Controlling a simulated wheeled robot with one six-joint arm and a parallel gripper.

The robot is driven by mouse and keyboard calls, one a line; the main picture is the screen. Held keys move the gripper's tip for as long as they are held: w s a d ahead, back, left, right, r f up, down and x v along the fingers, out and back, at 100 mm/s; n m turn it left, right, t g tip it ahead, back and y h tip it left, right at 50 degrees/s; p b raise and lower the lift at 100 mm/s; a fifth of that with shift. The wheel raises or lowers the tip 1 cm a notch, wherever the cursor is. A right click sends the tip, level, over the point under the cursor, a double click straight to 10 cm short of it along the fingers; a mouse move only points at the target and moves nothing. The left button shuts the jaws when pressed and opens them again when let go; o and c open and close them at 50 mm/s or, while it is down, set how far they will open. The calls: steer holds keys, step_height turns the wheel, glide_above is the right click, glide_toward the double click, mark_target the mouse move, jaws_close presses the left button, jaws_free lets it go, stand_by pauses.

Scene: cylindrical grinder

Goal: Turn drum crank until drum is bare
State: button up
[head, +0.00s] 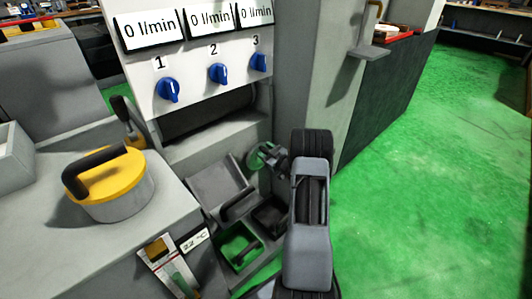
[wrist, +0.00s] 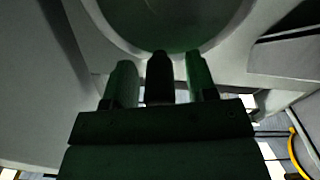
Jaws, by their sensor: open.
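My gripper (wrist: 160,78) is open in the wrist view, its two greenish fingers apart. A dark upright peg, which looks like the crank handle (wrist: 159,80), stands between the fingers with a gap on each side. A large round disc or drum face (wrist: 165,30) fills the top of that view beyond the fingertips. In the head view my gripper (head: 270,157) is small and partly hidden by my arm, beside a green round part (head: 257,160) low on the machine's right side. A dark roller, possibly the drum (head: 210,115), lies in the slot under the dials. I cannot tell what is wound on it.
Three blue knobs (head: 218,73) sit under flow displays. A yellow-topped round pot with a black handle (head: 110,180) stands on the left ledge. A small open bin (head: 238,245) with a green inside is below. Green floor (head: 440,180) is clear on the right.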

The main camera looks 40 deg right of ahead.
steer(key=shift+c, duration=0.2)
jaws_close()
stand_by(0.3)
